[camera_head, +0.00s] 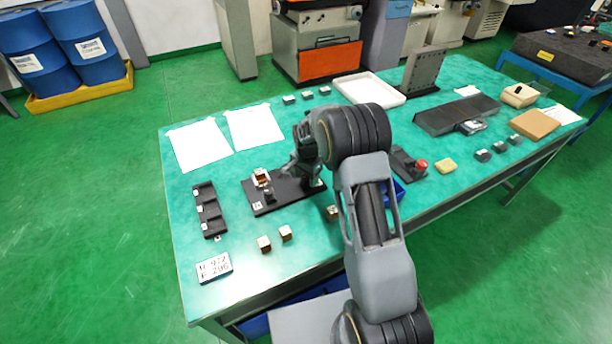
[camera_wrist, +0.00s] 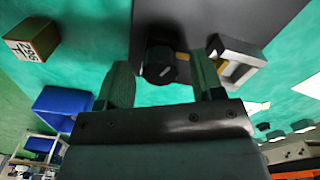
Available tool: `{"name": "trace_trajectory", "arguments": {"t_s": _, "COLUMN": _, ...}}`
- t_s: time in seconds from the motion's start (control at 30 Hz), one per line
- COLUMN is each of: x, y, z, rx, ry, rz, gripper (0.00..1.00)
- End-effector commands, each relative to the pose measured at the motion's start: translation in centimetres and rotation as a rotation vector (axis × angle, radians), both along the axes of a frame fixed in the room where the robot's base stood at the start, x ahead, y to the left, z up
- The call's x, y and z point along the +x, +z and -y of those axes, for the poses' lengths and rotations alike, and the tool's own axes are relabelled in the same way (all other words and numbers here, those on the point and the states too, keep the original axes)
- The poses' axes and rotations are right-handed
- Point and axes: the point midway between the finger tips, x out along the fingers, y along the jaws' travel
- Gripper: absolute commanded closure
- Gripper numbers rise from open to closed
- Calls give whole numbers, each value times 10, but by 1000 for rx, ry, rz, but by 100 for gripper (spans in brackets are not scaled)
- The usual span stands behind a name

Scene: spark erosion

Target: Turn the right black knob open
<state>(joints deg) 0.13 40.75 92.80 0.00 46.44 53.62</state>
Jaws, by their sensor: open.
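A black fixture plate (camera_head: 287,194) lies on the green table in the head view, with a small copper-coloured block in a holder (camera_head: 262,178) and a black knob (camera_head: 268,195) at its left part. My gripper (camera_head: 312,180) is over the plate's right end and hides much of it. In the wrist view a black knob (camera_wrist: 160,66) with a white mark stands at the plate's end. My open gripper (camera_wrist: 161,82) has one finger on each side of this knob, with visible gaps; contact is not visible. A grey bracket (camera_wrist: 238,63) is close beside the right finger.
Small blocks (camera_head: 285,232) lie in front of the plate; one marked block (camera_wrist: 32,40) shows in the wrist view. A blue bin (camera_wrist: 60,103) is near the left finger. A black tray (camera_head: 209,209) is left of the plate; a red button box (camera_head: 408,165) is to the right.

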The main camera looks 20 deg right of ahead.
Motion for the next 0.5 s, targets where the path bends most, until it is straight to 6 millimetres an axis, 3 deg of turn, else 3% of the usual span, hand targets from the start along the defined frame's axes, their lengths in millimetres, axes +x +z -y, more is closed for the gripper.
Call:
{"name": "trace_trajectory", "arguments": {"t_s": 0.07, "x": 0, "y": 0, "z": 0, "rx": 0, "ry": 0, "rz": 0, "gripper": 39}}
{"name": "trace_trajectory", "arguments": {"t_s": 0.5, "x": 0, "y": 0, "z": 0, "rx": 0, "ry": 0, "rz": 0, "gripper": 81}}
